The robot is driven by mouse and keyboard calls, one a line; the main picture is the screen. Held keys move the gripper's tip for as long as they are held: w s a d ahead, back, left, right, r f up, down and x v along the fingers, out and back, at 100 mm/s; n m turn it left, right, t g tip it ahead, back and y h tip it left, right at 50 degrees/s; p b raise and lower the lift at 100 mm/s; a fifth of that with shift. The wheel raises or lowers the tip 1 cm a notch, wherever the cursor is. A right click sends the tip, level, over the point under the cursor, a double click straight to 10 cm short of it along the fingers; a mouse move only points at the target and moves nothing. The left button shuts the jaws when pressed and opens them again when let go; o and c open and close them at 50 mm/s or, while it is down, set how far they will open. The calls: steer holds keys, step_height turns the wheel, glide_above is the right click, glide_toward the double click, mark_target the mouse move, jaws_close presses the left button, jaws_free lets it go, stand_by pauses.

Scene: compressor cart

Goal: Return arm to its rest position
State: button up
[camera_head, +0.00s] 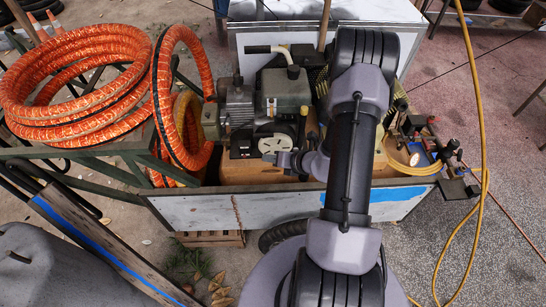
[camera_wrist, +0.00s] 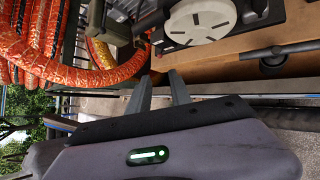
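My arm (camera_head: 350,165) reaches out from the bottom of the head view, over the front side of the compressor cart (camera_head: 285,208). Its wrist end is near the machine on the cart, and the fingers are not clear in that view. In the wrist view, my gripper (camera_wrist: 160,76) shows two grey fingers standing apart with nothing between them. The fingers point toward the cart's wooden deck edge (camera_wrist: 225,73) and the compressor's round pale cover (camera_wrist: 200,20). I cannot tell whether they touch anything.
Orange hose coils (camera_head: 75,85) hang at the left on green rails (camera_head: 95,155). The compressor (camera_head: 275,95) stands on the deck. A yellow hose (camera_head: 480,120) hangs at the right. A blue-striped plank (camera_head: 100,245) lies at lower left. Open ground (camera_head: 420,265) shows at lower right.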

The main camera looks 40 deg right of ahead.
stand_by(0.4)
steer(key=w+a+r+n+g+y+b, duration=0.1)
steer(key=a+r+n+y+b, duration=0.25)
steer(key=a+r+n, duration=0.45)
steer(key=a+r+n+g+y+b, duration=0.2)
steer(key=a+r+n+b, duration=0.3)
steer(key=a+n, duration=0.5)
steer(key=s+a+r+n+g+b, duration=0.1)
steer(key=s+a+r+n+g, duration=0.1)
steer(key=s+a+r+n, duration=0.25)
steer(key=s+a+r+n+h+b, duration=0.1)
steer(key=s+n+h+b, duration=0.4)
steer(key=s+n, duration=0.9)
steer(key=shift+s+a+n+t+b, duration=0.25)
steer(key=shift+a+n+t+b, duration=0.15)
steer(key=shift+n, duration=0.45)
